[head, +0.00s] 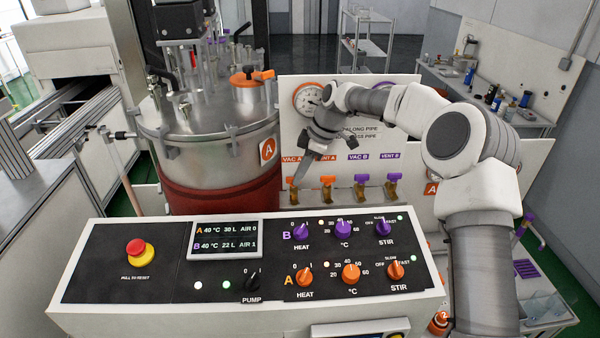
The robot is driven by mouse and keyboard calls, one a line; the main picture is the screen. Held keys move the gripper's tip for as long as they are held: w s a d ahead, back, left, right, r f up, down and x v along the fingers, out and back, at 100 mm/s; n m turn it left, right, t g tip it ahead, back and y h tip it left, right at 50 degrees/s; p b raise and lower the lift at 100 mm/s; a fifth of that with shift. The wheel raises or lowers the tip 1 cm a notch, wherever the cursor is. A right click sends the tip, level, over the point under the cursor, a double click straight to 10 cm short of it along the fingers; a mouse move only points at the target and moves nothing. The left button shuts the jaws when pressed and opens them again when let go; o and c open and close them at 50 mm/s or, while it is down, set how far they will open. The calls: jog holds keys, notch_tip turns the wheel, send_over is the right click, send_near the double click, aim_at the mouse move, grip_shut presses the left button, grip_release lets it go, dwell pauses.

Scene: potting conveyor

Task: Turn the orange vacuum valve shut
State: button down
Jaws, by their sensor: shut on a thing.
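The orange vacuum valve (292,193), under the orange VAC A label, is the leftmost in a row of valves on the white panel. It has a brass body, and its handle is partly hidden by my gripper. My gripper (299,178) reaches down from the upper right, with its fingertips at the valve's handle, shut on it. The handle's exact angle is hard to make out.
The VENT A valve (326,187) is close on the right, followed by the VAC B valve (361,186) and VENT B valve (394,185). A steel vessel (215,150) stands to the left. The control console (130,220) lies in front, with knobs and a red stop button (138,248).

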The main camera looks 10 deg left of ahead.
jog(key=shift+s+f, duration=0.2)
jog(key=shift+f, duration=0.2)
jog(key=c, duration=0.9)
grip_release()
jog(key=shift+w, duration=0.15)
jog(key=v, duration=1.7)
jog(key=shift+w+r, duration=0.15)
jog(key=shift+r, duration=0.2)
jog(key=shift+a, duration=0.1)
